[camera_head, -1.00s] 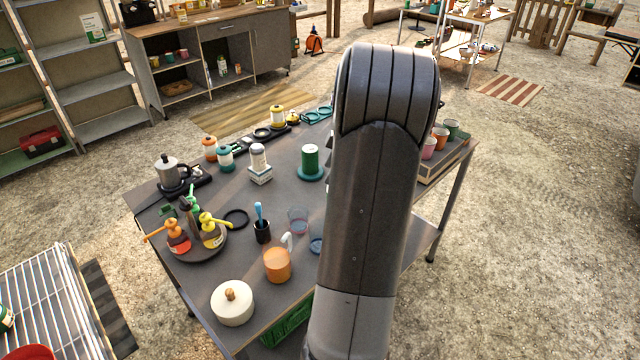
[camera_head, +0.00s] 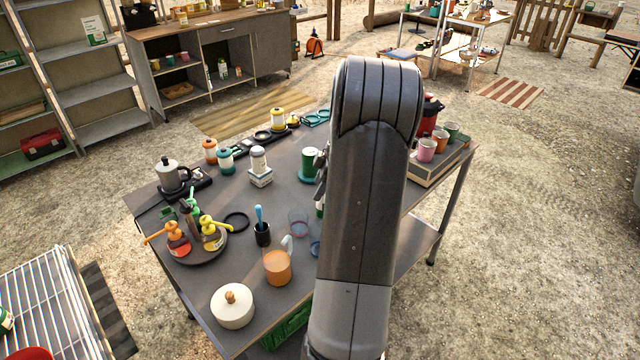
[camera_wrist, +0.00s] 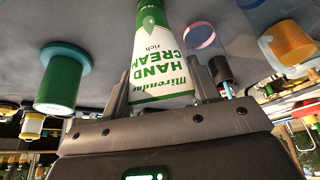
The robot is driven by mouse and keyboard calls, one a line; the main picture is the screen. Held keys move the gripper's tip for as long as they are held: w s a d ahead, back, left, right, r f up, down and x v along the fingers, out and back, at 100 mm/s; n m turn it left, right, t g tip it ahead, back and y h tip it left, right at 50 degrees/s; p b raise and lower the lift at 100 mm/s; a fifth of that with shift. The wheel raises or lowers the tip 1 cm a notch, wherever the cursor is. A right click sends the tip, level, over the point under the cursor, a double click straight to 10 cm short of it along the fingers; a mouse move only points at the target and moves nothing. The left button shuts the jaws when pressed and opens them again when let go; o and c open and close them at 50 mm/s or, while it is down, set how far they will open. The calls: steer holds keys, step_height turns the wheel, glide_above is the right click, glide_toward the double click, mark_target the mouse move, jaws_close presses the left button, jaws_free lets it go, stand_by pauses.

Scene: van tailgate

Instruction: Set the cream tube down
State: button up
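The cream tube (camera_wrist: 162,55) is white and green and lettered "HAND CREAM". In the wrist view it sits between the two fingers of my gripper (camera_wrist: 163,92), which are shut on its sides. Its narrow end runs out of the top of that view, so I cannot tell whether it touches the tabletop. In the head view a small white and green part of the tube (camera_head: 320,208) shows at the left edge of my arm, above the dark grey table (camera_head: 205,292); my arm hides most of the gripper.
A green spool on a teal base (camera_head: 308,164) stands close behind the tube. Clear cups (camera_head: 298,222), an orange mug (camera_head: 277,268) and a dark holder (camera_head: 262,234) stand to the left. A tray with cups (camera_head: 432,172) is at the right. Some bare tabletop lies between.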

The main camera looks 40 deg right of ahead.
steer(key=o, duration=0.5)
steer(key=shift+c, duration=0.2)
steer(key=v, duration=1.2)
steer(key=w+a+r+m+h, duration=0.1)
steer(key=a+r, duration=0.2)
steer(key=a, duration=0.3)
steer(key=w+a+r+m, duration=0.1)
steer(key=a+r, duration=0.2)
steer(key=a, duration=0.4)
steer(key=s+a+r+m+h, duration=0.15)
steer(key=s+a, duration=0.35)
steer(key=a, duration=0.6)
steer(key=s+a+r+m+h, duration=0.1)
steer(key=s+a+r+m, duration=0.2)
steer(key=a, duration=0.9)
steer(key=s+a+f+m+t, duration=0.2)
steer(key=s+a, duration=0.3)
steer(key=s, duration=0.4)
steer(key=shift+a+f, duration=0.4)
steer(key=shift+f, duration=0.3)
steer(key=shift+s+m, duration=0.1)
steer(key=shift+m, duration=0.15)
